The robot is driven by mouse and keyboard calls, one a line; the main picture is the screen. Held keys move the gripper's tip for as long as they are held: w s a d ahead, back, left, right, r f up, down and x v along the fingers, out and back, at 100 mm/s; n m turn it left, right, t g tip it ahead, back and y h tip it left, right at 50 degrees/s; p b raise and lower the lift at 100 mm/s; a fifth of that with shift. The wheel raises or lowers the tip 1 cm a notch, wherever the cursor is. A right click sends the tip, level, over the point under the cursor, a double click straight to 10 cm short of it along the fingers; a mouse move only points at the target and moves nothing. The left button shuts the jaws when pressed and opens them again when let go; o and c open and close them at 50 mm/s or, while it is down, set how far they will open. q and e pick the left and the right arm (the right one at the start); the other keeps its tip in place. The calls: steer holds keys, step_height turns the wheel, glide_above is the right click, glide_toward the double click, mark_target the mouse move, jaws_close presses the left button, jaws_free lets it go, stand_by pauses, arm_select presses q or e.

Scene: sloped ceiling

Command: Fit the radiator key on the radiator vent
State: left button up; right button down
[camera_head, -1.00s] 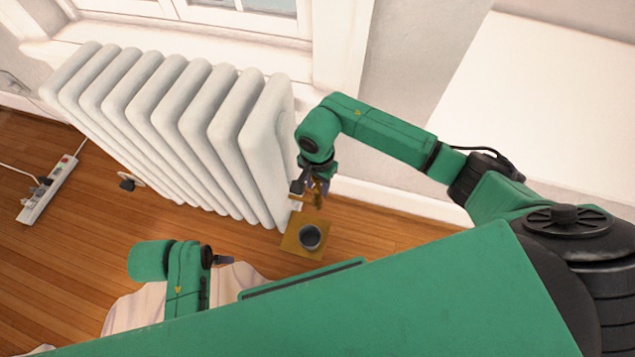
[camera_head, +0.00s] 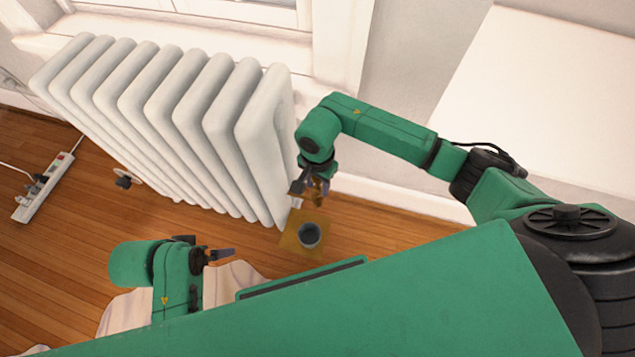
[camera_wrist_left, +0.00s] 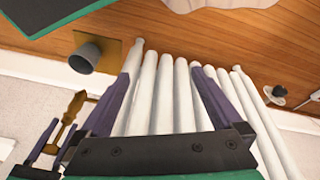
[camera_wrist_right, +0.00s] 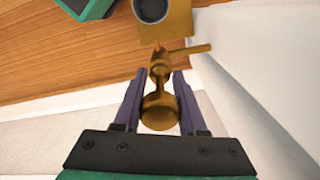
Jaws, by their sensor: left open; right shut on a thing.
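The radiator key, a brass piece with a rounded handle (camera_wrist_right: 160,110), is in my right gripper (camera_wrist_right: 158,92), which is shut on it. My right gripper also shows in the head view (camera_head: 312,186), beside the radiator's near right end. A thin brass stub (camera_wrist_right: 192,50), which looks like the radiator vent, lies at the key's far end by the radiator. The key overlaps it in the right wrist view, and I cannot tell whether they touch. My left gripper (camera_head: 222,254) is open and empty, low in front of the radiator (camera_head: 170,110).
A grey cup (camera_head: 310,235) stands on a brass-coloured square plate (camera_head: 291,241) on the floor below my right gripper. Pale cloth (camera_head: 125,312) lies near my left arm.

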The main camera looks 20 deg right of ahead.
steer(key=shift+c, duration=1.9)
jaws_free()
step_height(320, 180, up, 4)
steer(key=shift+w+f+p, duration=0.1)
steer(key=shift+f+p, duration=0.05)
steer(key=shift+p, duration=0.4)
step_height(320, 180, up, 11)
steer(key=shift+f+p, duration=0.1)
steer(key=shift+p, duration=0.85)
arm_select(q)
steer(key=shift+g+y, duration=0.4)
steer(key=shift+g, duration=0.2)
steer(key=f, duration=0.1)
steer(key=a+f, duration=0.1)
steer(key=f, duration=0.2)
steer(key=shift+s+a+f, duration=0.15)
steer(key=shift+s+a, duration=0.05)
steer(key=shift+a, duration=0.2)
